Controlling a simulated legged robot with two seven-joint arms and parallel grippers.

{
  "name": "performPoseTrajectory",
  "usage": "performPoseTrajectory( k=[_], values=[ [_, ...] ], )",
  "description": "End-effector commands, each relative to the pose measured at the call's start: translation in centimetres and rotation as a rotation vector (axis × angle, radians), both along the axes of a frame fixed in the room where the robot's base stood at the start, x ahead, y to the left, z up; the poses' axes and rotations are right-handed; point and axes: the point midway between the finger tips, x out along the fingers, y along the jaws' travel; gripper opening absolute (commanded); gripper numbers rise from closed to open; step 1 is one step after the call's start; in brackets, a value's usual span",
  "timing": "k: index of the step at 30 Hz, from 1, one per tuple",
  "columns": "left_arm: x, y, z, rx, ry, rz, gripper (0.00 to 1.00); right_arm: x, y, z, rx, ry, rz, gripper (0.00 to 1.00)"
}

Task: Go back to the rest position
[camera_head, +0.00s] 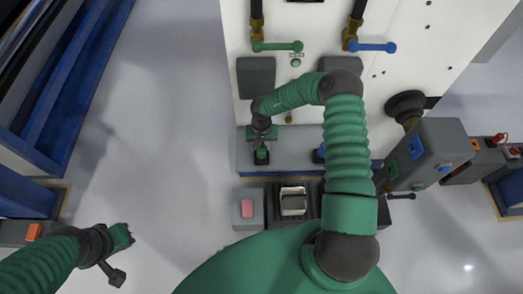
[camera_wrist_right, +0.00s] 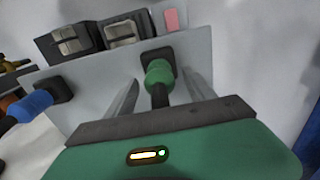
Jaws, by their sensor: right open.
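My right gripper (camera_head: 261,155) points down at the grey ledge at the foot of the white machine panel. In the right wrist view its two fingers (camera_wrist_right: 161,78) are apart, with a green knob (camera_wrist_right: 158,74) on a dark base between them. I cannot tell whether they touch the knob. In the head view the gripper hides the knob. My left gripper (camera_head: 121,237) hangs over bare floor at the lower left; its fingers cannot be made out.
The white panel (camera_head: 300,75) carries a green-handled valve (camera_head: 277,46) and a blue-handled valve (camera_head: 371,47). A blue knob (camera_wrist_right: 30,103) is beside the green one. A box with a pink button (camera_head: 247,208) stands before the ledge. Blue frames (camera_head: 75,75) line the left. The floor between is clear.

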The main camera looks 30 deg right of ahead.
Motion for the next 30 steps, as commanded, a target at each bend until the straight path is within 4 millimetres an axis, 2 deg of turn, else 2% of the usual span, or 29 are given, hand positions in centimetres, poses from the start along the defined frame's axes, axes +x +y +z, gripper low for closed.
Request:
performPoseTrajectory(
  k=[1, 6, 12, 16, 22, 25, 27, 29, 30],
  values=[
    [0.0, 0.0, 0.3, 0.000, 0.000, 0.000, 0.00, 0.1, -0.1, 1.8, -0.001, -0.004, -0.001, 0.63],
    [0.0, 0.0, 1.0, 0.000, 0.000, 0.000, 0.00, 0.1, -0.1, 6.9, -0.002, -0.003, -0.002, 0.63],
    [0.0, 0.0, 1.5, 0.000, 0.000, 0.000, 0.00, 0.1, -0.1, 11.5, -0.001, -0.001, -0.001, 0.63],
    [0.0, 0.0, 1.6, 0.000, 0.000, 0.000, 0.00, 0.0, 0.0, 12.8, 0.001, 0.001, 0.000, 0.63],
    [0.0, 0.0, 1.6, 0.000, 0.000, 0.000, 0.00, 0.2, -0.1, 13.2, -0.014, -0.008, 0.003, 0.63],
    [0.0, 0.0, 1.6, 0.000, 0.000, 0.000, 0.00, 1.6, -0.8, 14.0, -0.122, -0.093, 0.028, 0.63],
    [0.0, 0.0, 1.6, 0.000, 0.000, 0.000, 0.00, 3.8, -0.9, 15.9, -0.234, -0.227, 0.076, 0.63],
    [0.0, 0.0, 1.6, 0.000, 0.000, 0.000, 0.00, 5.7, 0.4, 18.3, -0.298, -0.373, 0.148, 0.63],
    [0.0, 0.0, 1.6, 0.000, 0.000, 0.000, 0.00, 6.6, 2.0, 20.0, -0.307, -0.465, 0.208, 0.63]
  ],
)
